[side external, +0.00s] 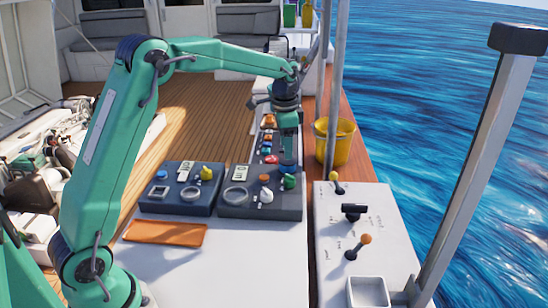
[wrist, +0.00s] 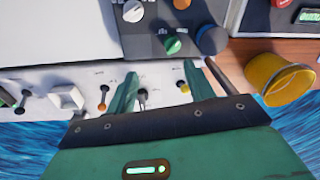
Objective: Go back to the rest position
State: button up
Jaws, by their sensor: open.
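My green arm reaches across from the left in the side view.
A second grey box (side external: 180,190) and an orange tray (side external: 165,233) lie on the white top. Levers, one orange-knobbed (side external: 365,239), rise from the panel. A yellow bucket (side external: 334,145) and metal poles stand at the right. The front white surface is clear.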

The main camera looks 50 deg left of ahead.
jog(key=s+d+r+n+t, duration=0.1)
jog(key=s+d+r+n, duration=0.1)
jog(key=s+r, duration=0.45)
jog(key=s+d+r+n+t, duration=0.1)
jog(key=s+d+r, duration=0.15)
jog(key=s, duration=0.65)
jog(key=s+d+f+n+t, duration=0.1)
jog(key=s+n, duration=0.1)
jog(key=s, duration=0.5)
jog(key=s+f+n+t, duration=0.1)
jog(key=s, duration=0.7)
jog(key=shift+s+d+f+n+t, duration=0.15)
jog(key=shift+d+f+n+t, duration=0.1)
jog(key=shift+d+n+t, duration=0.15)
